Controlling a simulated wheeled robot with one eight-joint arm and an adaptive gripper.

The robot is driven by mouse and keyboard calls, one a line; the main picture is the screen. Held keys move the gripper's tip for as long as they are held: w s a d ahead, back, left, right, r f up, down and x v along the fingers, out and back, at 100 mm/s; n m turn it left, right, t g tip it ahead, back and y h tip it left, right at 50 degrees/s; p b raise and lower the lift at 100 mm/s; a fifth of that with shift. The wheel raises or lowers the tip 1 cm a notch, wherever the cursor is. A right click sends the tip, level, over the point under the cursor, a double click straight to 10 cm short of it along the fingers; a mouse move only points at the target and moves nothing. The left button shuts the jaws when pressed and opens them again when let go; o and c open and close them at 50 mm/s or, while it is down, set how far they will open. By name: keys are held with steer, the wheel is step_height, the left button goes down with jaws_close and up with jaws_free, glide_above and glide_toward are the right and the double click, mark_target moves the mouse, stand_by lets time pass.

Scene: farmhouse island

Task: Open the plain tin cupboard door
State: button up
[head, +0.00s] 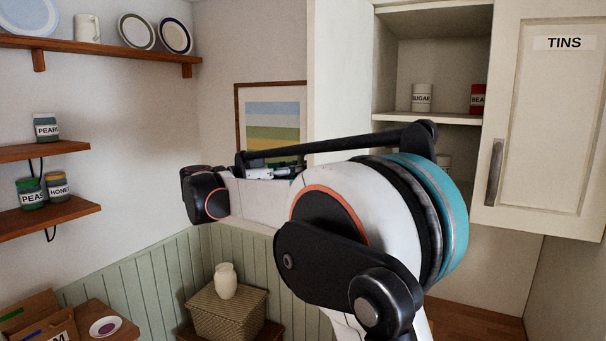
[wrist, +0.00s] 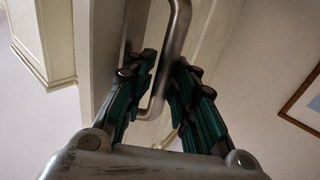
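The cupboard (head: 433,62) stands open on its left side. A plain pale panel (head: 340,75) at its left edge looks like the plain door swung out, though my arm hides its lower part. The other door, marked TINS (head: 550,120), is closed, with an upright metal handle (head: 494,172) at its left edge. In the wrist view, my gripper (wrist: 164,72) has one finger on each side of a curved metal handle (wrist: 180,25) on a pale panel. Whether both fingers press on the bar is unclear. The fingers are hidden in the head view.
A sugar tin (head: 421,98) and a red tin (head: 478,99) stand on the cupboard shelf. A framed picture (head: 271,115) hangs behind my arm. Wall shelves (head: 45,150) with jars are at left. A wicker box (head: 228,312) with a cream jar stands below.

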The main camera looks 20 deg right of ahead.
steer(key=shift+s+a, duration=0.15)
steer(key=shift+a, duration=0.05)
steer(key=shift+w+d, duration=0.2)
steer(key=shift+d, duration=0.2)
steer(key=s+a, duration=0.1)
steer(key=a, duration=1.1)
steer(key=shift+s, duration=0.1)
